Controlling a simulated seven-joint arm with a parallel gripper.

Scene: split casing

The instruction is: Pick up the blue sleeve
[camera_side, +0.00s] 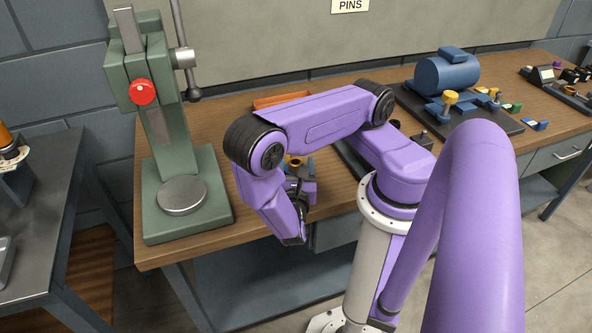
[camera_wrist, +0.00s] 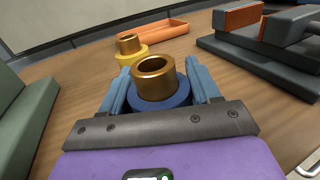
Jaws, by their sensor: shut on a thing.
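The blue sleeve (camera_wrist: 176,98) has a blue collar around an upright bronze tube and is in the middle of the wrist view. My gripper (camera_wrist: 160,84) has its two light-blue fingers on either side of the blue collar, shut on it. Whether the sleeve rests on the bench or is clear of it I cannot tell. In the side view my gripper (camera_side: 301,166) is partly hidden by my arm, and the blue sleeve cannot be made out.
A yellow-collared bronze sleeve (camera_wrist: 130,50) stands just beyond the fingers. An orange tray (camera_wrist: 160,32) lies behind it. A dark fixture with orange-faced blocks (camera_wrist: 275,48) is at the right. A green press (camera_side: 185,195) stands left on the wooden bench.

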